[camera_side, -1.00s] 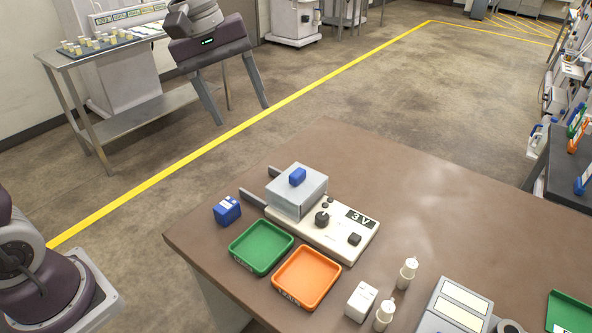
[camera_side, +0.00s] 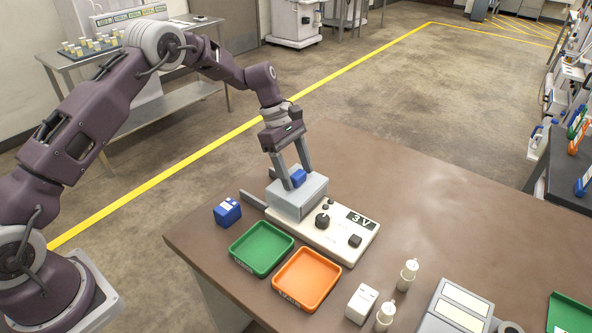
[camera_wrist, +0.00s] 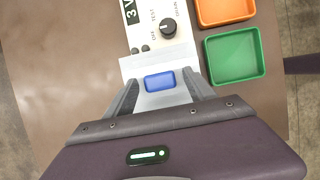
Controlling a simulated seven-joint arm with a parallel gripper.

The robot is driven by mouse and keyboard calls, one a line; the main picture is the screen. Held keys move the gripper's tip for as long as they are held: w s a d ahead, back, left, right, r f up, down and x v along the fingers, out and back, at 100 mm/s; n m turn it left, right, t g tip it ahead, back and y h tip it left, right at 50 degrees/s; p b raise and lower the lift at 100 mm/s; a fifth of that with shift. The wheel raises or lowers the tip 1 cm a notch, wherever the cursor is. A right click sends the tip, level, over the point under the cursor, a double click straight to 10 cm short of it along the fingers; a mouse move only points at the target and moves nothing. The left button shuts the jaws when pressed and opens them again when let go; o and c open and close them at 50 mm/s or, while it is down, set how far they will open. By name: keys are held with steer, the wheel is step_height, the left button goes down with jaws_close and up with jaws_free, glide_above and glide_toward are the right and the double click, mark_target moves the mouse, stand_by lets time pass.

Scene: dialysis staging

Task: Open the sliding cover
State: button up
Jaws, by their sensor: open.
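The sliding cover (camera_side: 293,204) is a light grey block with a blue knob (camera_side: 299,178) on top. It sits over the left end of a white panel (camera_side: 337,237) with a display reading "3 V". My gripper (camera_side: 291,182) is down at the cover, its fingers on either side of the blue knob. In the wrist view the blue knob (camera_wrist: 160,81) lies between the two open fingers, with gaps on both sides. The wrist view also shows the cover (camera_wrist: 147,99) beneath the fingers. What lies under the cover is hidden.
A grey rail (camera_side: 253,200) extends left from the cover. A blue box (camera_side: 227,212) stands left of it. A green tray (camera_side: 261,250) and an orange tray (camera_side: 307,280) lie in front. White bottles and a white box (camera_side: 361,304) stand nearer the camera. The table behind the panel is clear.

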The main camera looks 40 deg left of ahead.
steer(key=shift+c, duration=0.4)
jaws_close()
steer(key=a, duration=1)
steer(key=shift+o, duration=0.4)
jaws_free()
